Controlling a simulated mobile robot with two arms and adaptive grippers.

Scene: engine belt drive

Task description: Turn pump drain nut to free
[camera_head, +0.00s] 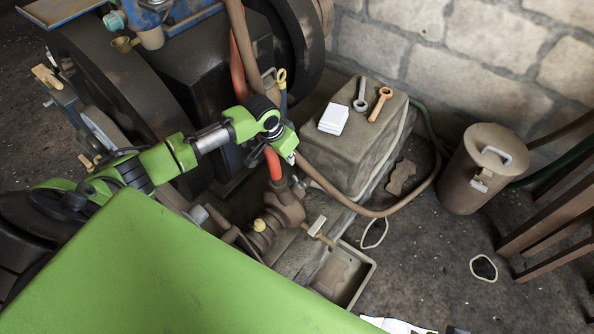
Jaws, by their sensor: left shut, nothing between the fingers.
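The pump (285,209) is a brown metal body low beside the engine, with a red hose entering its top. A small yellow fitting (260,226) sits on its front side, and a brass valve (318,227) sticks out at its right. I cannot tell which fitting is the drain nut. My left gripper (254,152) hangs below the green wrist, above and left of the pump and apart from its fittings. Its fingers are dark, small and partly hidden; it is shut and empty.
A stone block (352,150) holds two wrenches and white paper behind the pump. A shallow tray (362,285) lies below the valve. A brown canister (482,170) and wooden stool (550,220) stand right. The engine flywheel (110,85) is left. Hoses cross the floor.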

